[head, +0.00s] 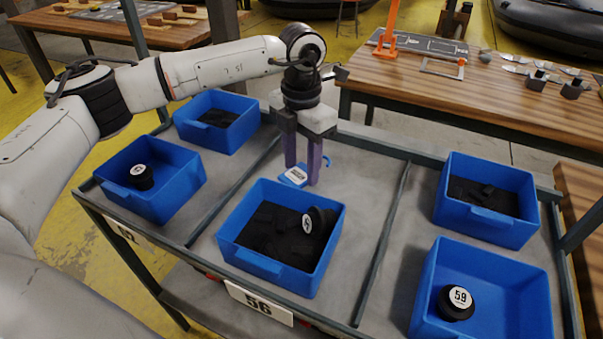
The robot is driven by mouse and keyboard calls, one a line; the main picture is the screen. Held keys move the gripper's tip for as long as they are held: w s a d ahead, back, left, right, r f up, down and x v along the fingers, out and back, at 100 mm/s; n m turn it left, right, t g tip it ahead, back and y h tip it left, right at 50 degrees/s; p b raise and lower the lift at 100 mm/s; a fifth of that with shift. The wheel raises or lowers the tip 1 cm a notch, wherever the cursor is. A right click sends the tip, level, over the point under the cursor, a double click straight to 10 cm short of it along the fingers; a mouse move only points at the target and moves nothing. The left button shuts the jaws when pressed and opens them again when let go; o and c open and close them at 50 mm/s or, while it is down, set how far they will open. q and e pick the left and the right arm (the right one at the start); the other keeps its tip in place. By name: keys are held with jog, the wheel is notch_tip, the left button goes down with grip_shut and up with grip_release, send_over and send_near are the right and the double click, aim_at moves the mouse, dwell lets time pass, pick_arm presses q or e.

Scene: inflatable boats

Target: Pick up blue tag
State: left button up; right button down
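The blue tag (293,177) has a white label and lies on the grey cart top, just behind the middle blue bin. A blue loop shows to the right of my fingers and seems to belong to it. My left gripper (302,174) points straight down over the tag with its two purple fingers apart. The fingers hide part of the tag, and I cannot tell whether they touch it. My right gripper is not in view.
The middle bin (231,228) holds dark pieces and a black round cap. Other blue bins stand left (182,192) and right (513,232). Low metal dividers (382,240) split the cart top. A wooden table (450,92) with tools stands behind.

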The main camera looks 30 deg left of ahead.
aim_at(301, 173)
pick_arm(q)
jog(key=c, duration=0.4)
jog(key=shift+o, duration=0.2)
jog(key=shift+r, duration=0.1)
notch_tip(301, 173, up, 10)
dwell(0.6)
